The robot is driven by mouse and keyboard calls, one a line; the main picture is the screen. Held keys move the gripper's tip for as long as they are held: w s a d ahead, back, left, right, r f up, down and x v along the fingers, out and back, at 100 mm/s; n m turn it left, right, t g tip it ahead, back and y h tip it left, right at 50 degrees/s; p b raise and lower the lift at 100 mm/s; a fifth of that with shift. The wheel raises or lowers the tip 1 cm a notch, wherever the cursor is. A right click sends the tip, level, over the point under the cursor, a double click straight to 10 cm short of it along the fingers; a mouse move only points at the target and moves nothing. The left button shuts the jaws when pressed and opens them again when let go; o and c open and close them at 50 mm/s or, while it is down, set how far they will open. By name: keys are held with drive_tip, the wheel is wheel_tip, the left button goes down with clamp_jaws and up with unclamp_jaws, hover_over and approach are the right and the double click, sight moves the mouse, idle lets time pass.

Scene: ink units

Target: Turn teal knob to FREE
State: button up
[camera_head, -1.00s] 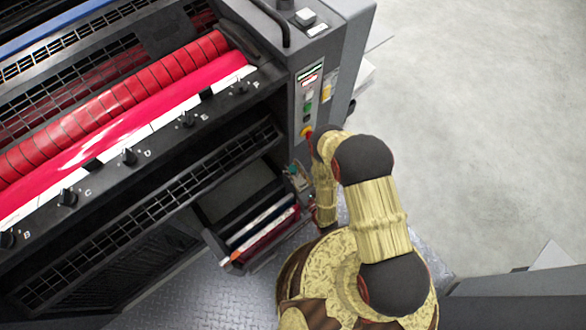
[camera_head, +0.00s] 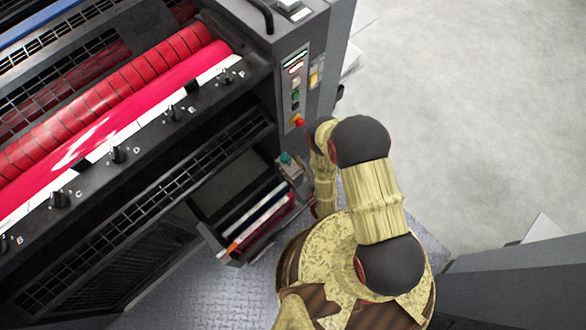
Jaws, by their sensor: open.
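The teal knob (camera_head: 285,158) is small and sits on top of a grey box (camera_head: 291,170) at the right end of the press's lower front. It stands just left of my forearm. The marking FREE and the way the knob points are too small to read. My arm bends over from the right and its far part goes down beside the box. My gripper is hidden behind my own arm and body, so I cannot see its fingers or whether they touch anything. The knob looks clear of my arm.
The printing press (camera_head: 130,120) fills the left, with a red roller and several black knobs along its rail. A red emergency button (camera_head: 298,122) on its side panel is close to my bent wrist. An open tray (camera_head: 250,225) lies below the teal knob. Grey floor is free at right.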

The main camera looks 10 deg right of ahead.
sight(287, 161)
drive_tip(key=shift+v, duration=2.1)
drive_tip(key=shift+s, duration=0.1)
